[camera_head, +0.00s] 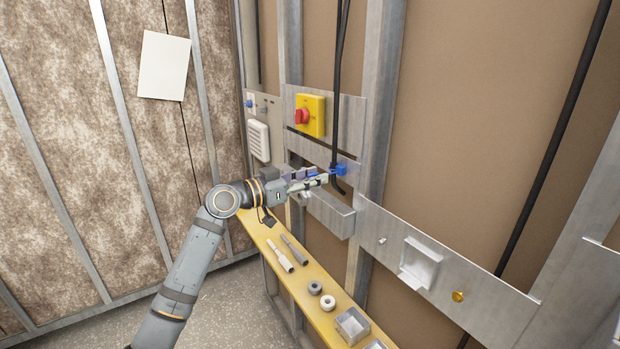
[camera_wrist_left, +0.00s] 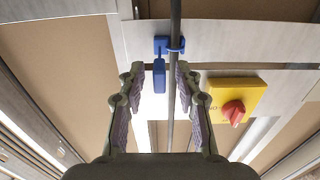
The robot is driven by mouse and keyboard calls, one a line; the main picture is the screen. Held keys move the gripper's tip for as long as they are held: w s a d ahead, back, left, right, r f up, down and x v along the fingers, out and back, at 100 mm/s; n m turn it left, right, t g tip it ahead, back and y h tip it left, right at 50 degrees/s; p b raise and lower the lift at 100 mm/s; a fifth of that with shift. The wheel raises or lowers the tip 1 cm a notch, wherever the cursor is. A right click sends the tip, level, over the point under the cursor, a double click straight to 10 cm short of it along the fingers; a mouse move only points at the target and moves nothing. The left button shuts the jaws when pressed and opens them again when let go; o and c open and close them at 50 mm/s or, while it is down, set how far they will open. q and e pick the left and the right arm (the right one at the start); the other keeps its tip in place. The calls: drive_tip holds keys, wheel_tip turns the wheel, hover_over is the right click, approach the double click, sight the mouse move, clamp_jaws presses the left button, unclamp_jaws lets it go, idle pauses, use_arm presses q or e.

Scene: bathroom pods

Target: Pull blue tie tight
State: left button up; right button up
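The blue tie (camera_head: 342,170) loops around a black cable (camera_head: 338,100) in front of a metal wall plate. In the left wrist view the tie's loop (camera_wrist_left: 178,46) circles the cable (camera_wrist_left: 175,22), and its flat blue tail (camera_wrist_left: 159,75) points toward my gripper. My left gripper (camera_head: 322,178) reaches in from the left, close to the tie. In the left wrist view its fingers (camera_wrist_left: 159,72) are apart, with the tail between them. The cable also shows between the fingers, near the right one. My right gripper is in neither view.
A yellow box with a red switch (camera_head: 310,115) is on the wall above my gripper. Below is a yellow shelf (camera_head: 318,318) with tools, rings and small grey boxes. A metal channel (camera_head: 330,212) juts out just under the gripper. A white holder (camera_head: 420,263) sits at right.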

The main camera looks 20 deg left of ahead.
use_arm(q)
drive_tip(key=v, duration=0.7)
drive_tip(key=shift+s+a, duration=0.15)
drive_tip(key=shift+s, duration=0.05)
